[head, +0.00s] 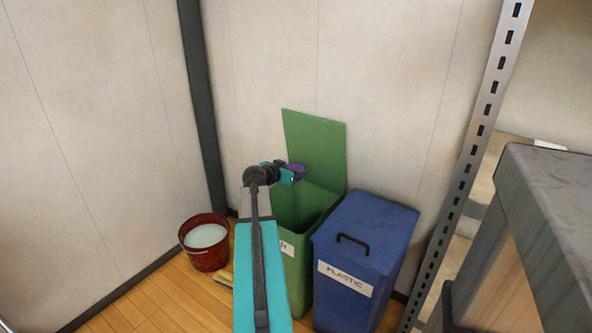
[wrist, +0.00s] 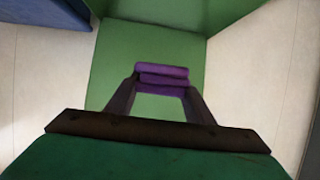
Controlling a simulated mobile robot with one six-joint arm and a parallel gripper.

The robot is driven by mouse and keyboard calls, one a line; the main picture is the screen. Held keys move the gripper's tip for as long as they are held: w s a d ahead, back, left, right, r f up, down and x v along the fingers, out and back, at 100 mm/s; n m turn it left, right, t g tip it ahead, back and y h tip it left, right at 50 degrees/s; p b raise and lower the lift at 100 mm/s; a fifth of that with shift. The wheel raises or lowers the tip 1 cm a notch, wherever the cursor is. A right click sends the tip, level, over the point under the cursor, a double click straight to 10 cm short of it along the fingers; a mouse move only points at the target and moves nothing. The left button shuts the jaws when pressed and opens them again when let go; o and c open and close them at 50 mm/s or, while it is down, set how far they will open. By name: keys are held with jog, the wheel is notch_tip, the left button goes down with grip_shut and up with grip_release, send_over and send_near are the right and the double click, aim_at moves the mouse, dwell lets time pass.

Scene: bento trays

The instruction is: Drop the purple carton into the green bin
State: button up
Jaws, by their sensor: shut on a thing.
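The purple carton (head: 297,169) is at the end of my arm in the head view. In the wrist view the purple carton (wrist: 163,76) sits between the two fingers of my gripper (wrist: 161,92), which is shut on it. My gripper (head: 288,173) is above the open green bin (head: 325,198), in front of its raised green lid (head: 315,140). In the wrist view green surfaces of the bin (wrist: 110,62) fill the area behind the carton. The lower front of the bin is partly hidden by my arm.
A blue bin (head: 365,235) labelled PLASTIC, with its lid closed, stands right of the green bin. A red bucket (head: 206,258) with pale contents stands at the left. A metal slotted post (head: 470,150) and a grey cabinet (head: 550,200) are at the right. Walls close off the back.

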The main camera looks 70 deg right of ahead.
jog(key=shift+f+b, duration=0.45)
jog(key=shift+f, duration=2.5)
jog(key=o, duration=1.1)
jog(key=v, duration=1.4)
jog(key=shift+p, duration=0.45)
jog(key=shift+w+r, duration=0.1)
